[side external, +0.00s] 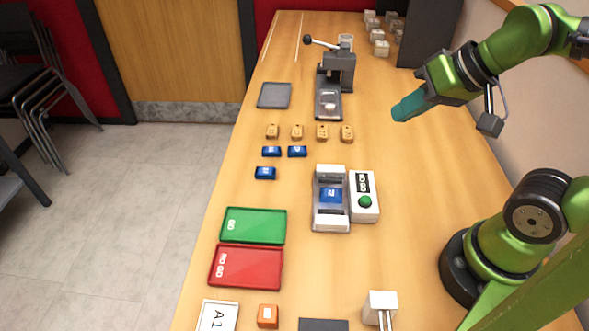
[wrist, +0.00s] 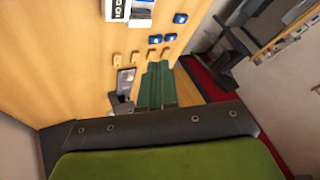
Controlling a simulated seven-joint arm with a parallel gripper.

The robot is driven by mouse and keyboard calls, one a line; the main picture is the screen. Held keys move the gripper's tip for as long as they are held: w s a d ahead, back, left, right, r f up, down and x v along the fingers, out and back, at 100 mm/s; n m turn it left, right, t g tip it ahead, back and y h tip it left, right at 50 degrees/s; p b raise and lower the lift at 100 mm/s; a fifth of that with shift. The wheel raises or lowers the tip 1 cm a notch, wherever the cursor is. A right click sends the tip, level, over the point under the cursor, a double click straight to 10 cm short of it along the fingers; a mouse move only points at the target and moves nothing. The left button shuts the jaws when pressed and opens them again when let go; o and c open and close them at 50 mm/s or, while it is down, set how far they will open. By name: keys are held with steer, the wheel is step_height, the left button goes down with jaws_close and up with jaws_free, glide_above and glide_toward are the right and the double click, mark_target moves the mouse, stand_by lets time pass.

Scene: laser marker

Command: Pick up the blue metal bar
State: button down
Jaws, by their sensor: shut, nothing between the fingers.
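Three loose blue bars lie on the table: one at the back left (side external: 271,151), one just right of it (side external: 297,151) and one nearer (side external: 265,173). Another blue bar (side external: 330,195) sits in the grey-white marking machine (side external: 331,222). The loose bars also show in the wrist view, as a left one (wrist: 155,39), a middle one (wrist: 171,37) and an upper one (wrist: 180,18). My gripper (side external: 397,115), with teal fingers, is shut and empty. It is above the table, right of and beyond the bars, touching none. Its fingers also show in the wrist view (wrist: 155,75).
A row of tan blocks (side external: 297,132) lies behind the blue bars. A lever press (side external: 338,75) and a grey tray (side external: 274,95) stand farther back. A green-button box (side external: 364,207) adjoins the machine. Green (side external: 254,212) and red (side external: 247,282) trays are nearer.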

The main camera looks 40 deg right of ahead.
steer(key=c, duration=1.8)
jaws_free()
steer(key=o, duration=1.1)
steer(key=shift+o, duration=0.2)
